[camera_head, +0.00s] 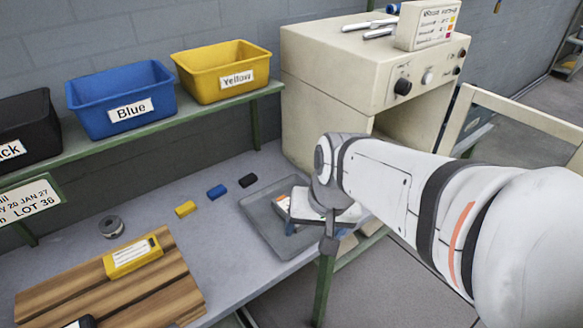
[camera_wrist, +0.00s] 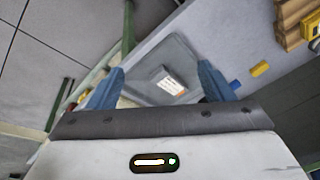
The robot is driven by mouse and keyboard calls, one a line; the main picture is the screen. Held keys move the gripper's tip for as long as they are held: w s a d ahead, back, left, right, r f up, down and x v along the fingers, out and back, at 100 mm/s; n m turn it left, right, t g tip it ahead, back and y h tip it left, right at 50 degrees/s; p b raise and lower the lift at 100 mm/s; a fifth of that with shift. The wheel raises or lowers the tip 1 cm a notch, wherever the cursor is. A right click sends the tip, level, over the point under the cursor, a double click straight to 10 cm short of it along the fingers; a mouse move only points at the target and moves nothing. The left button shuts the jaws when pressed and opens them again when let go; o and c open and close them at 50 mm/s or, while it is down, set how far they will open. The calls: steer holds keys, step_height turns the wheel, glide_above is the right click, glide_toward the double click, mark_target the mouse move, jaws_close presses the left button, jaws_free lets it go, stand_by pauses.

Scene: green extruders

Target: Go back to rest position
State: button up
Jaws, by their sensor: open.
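My gripper (camera_wrist: 160,80) is open, its two blue fingers spread apart in the wrist view. In the head view my white arm reaches in from the right, and the gripper (camera_head: 292,228) hangs over the grey tray (camera_head: 258,225) at the table's right end. The tray (camera_wrist: 184,45) also shows in the wrist view. A grey item with a white and orange label (camera_wrist: 168,82) lies in the tray, seen between the fingers and apart from them. In the head view this item (camera_head: 283,204) is partly hidden by my wrist.
Small yellow (camera_head: 185,208), blue (camera_head: 217,191) and black (camera_head: 248,180) blocks lie left of the tray. A beige oven-like machine (camera_head: 330,90) with an open door (camera_head: 520,118) stands behind. Blue (camera_head: 90,95) and yellow (camera_head: 205,82) bins sit on a shelf. A wooden board (camera_head: 65,300) is front left.

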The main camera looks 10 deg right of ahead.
steer(key=shift+s+d+r+n+h, duration=0.25)
steer(key=shift+s+n, duration=0.2)
steer(key=shift+n, duration=0.3)
steer(key=shift+s+d+r+n+h, duration=0.2)
steer(key=shift+s+n, duration=0.25)
steer(key=shift+n, duration=0.3)
